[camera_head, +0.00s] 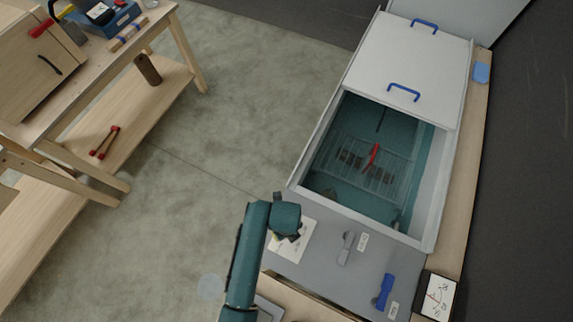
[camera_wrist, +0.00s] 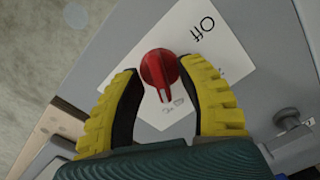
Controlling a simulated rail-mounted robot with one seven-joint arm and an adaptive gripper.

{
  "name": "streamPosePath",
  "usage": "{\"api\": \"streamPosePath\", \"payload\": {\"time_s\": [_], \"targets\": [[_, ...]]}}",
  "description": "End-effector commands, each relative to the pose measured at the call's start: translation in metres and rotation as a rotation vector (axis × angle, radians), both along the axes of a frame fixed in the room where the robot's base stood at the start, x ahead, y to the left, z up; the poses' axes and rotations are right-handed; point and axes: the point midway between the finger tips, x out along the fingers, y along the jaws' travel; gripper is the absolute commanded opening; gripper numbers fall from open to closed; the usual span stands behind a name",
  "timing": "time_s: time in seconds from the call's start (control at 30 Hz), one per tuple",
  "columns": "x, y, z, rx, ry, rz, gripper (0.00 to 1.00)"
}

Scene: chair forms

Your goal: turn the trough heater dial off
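The red round dial (camera_wrist: 158,68) sits on a white card (camera_wrist: 222,50) in the wrist view. Its pointer is turned down the picture, toward small faint lettering, away from the word "Off" at the card's upper right. My gripper (camera_wrist: 160,72) has its yellow fingers spread, one on each side of the dial. The fingertips are close to the dial's sides; I cannot tell whether they touch. In the head view my gripper (camera_head: 287,228) is over the card (camera_head: 297,243) on the trough's grey front panel, and the dial is hidden there.
The trough (camera_head: 325,205) is partly open, with a rack and a red-handled item inside. A grey lever (camera_head: 347,247) and a blue lever (camera_head: 384,291) stand right of my gripper, with a gauge (camera_head: 437,296) beyond. A wooden workbench (camera_head: 85,85) is at left, across open floor.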

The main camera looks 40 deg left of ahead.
Motion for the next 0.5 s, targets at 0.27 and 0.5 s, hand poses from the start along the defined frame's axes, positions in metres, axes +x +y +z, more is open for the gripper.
{"api": "streamPosePath", "payload": {"time_s": [0.27, 0.5], "targets": [[0.0000, 0.0000, 0.0003, 0.000, 0.000, 0.000, 0.00], [-0.0004, -0.0001, -0.0002, 0.000, 0.001, 0.000, 0.00]]}}
